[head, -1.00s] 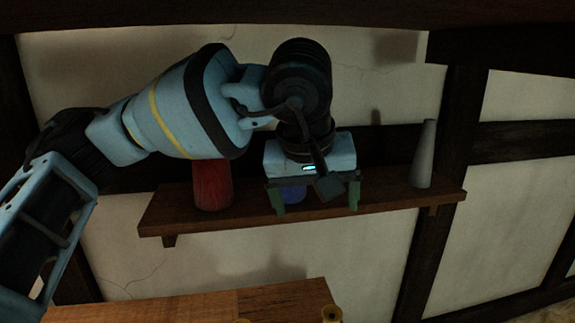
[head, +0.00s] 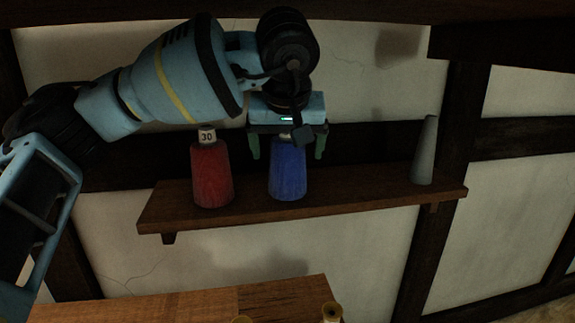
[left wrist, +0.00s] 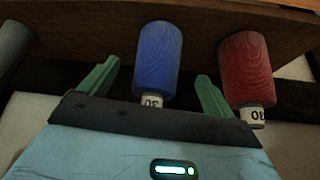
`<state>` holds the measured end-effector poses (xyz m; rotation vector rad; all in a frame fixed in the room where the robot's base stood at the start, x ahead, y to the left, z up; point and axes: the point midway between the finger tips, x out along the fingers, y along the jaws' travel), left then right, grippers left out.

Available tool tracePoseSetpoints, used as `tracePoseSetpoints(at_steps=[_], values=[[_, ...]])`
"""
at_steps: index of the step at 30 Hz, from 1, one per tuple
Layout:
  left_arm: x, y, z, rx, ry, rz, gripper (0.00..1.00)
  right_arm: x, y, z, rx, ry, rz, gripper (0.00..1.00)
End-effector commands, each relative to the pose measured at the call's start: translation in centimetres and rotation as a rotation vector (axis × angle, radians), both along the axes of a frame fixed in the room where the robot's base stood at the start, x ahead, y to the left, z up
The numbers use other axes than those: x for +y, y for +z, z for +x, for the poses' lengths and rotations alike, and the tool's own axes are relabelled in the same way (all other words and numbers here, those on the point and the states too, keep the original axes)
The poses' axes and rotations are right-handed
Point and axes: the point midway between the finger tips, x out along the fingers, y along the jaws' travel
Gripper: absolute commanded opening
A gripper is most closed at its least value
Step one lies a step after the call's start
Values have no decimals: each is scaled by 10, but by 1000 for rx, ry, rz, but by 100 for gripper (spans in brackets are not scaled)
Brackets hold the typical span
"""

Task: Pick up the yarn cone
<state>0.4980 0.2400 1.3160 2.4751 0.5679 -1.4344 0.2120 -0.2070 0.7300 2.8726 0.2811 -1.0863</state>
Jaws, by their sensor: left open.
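A blue yarn cone (head: 288,172) stands upright on the wooden shelf, and a red yarn cone (head: 212,175) stands to its left. My left gripper (head: 287,152) is open and points down at the top of the blue cone. Its green fingers show to either side of the blue cone's upper end, with gaps. In the left wrist view the blue cone (left wrist: 158,60) lies between the spread fingers, its white label end near the palm. The red cone (left wrist: 246,70) is outside the fingers there. My right gripper is not in view.
The wooden shelf (head: 350,195) is fixed to a timbered wall. A plain grey cone (head: 425,155) stands near its right end, with bare shelf between it and the blue cone. Below is a wooden top (head: 190,305) with two brass-coloured pieces at its edge.

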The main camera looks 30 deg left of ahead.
Motion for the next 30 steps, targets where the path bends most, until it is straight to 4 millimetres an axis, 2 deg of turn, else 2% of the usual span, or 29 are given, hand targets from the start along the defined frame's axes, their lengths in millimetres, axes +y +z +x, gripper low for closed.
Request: tracePoseSetpoints(at_steps=[8,18,29,30], values=[[3,0,7,1,0,0,90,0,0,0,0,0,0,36],[24,0,48,0,1,0,90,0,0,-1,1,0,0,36],[25,-10,52,0,0,0,90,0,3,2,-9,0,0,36],[25,-10,52,0,0,0,87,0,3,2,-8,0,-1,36]])
